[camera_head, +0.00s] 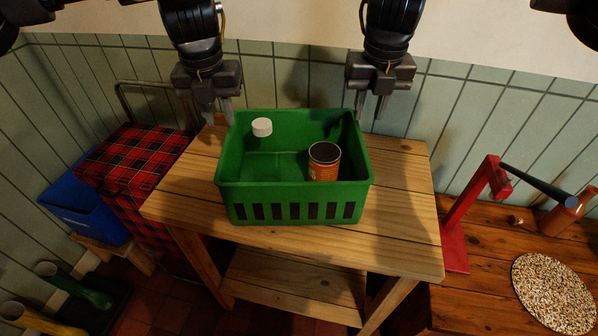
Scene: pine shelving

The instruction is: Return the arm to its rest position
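My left gripper (219,113) hangs pointing down just above the back left corner of the green basket. Its fingers look a little apart with nothing between them. My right gripper (370,106) hangs pointing down near the basket's back right corner. Its fingers are also apart and empty. The green basket (290,198) stands on a pine table (407,215). Inside it are an orange-brown can (323,168) with a dark top, at the right, and a white-capped item (262,127) near the back left wall; its lower part is hard to make out.
A red tartan box (130,170) and a blue crate (85,215) stand left of the table. A tiled wall is close behind.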

